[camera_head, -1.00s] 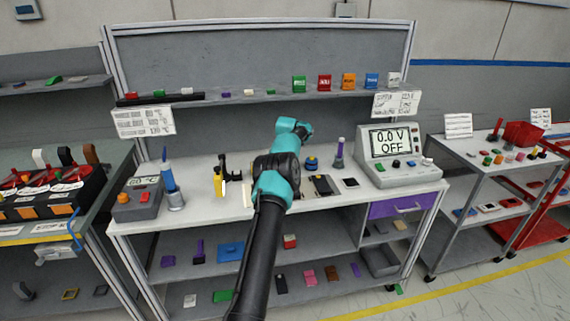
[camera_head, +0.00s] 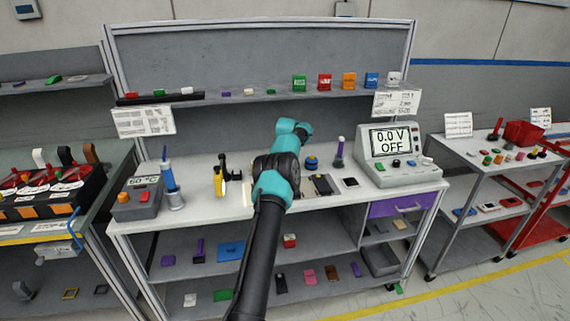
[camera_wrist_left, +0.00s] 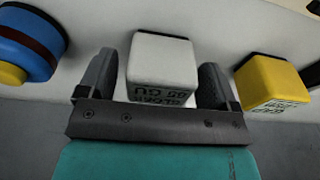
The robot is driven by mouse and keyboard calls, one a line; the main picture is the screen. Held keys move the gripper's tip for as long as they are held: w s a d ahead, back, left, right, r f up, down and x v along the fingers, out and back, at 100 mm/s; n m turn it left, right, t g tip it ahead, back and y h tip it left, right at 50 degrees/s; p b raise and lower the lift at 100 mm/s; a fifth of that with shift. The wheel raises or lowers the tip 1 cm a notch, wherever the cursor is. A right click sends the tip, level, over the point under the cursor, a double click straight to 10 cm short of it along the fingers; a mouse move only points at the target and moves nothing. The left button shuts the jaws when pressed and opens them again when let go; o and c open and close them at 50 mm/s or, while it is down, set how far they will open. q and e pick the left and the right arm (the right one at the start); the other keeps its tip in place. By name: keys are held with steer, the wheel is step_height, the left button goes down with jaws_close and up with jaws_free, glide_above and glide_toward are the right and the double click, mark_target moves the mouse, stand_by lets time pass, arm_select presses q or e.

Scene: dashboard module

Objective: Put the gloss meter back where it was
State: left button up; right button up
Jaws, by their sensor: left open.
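In the left wrist view a pale grey-white block (camera_wrist_left: 162,62) with dark upside-down lettering, which seems to include "GU", stands between the two fingers of my left gripper (camera_wrist_left: 154,82). It looks like the gloss meter. The fingers are apart, one on each side of the block; I cannot tell whether either touches it. In the head view my left arm reaches over the workbench (camera_head: 330,212) and hides both the gripper and this block. My right gripper is in neither view.
In the left wrist view a blue round thing (camera_wrist_left: 22,45) lies to the left and a yellow block (camera_wrist_left: 268,82) to the right, close to the fingers. On the bench stand a voltage unit (camera_head: 393,150), a temperature box (camera_head: 137,202) and a blue-topped round thing (camera_head: 311,162).

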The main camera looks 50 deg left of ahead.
arm_select(q)
step_height(320, 180, up, 12)
steer(key=d, duration=0.1)
steer(key=shift+s+d, duration=0.35)
steer(key=shift+s, duration=0.05)
steer(key=shift+r, duration=0.1)
stand_by(0.5)
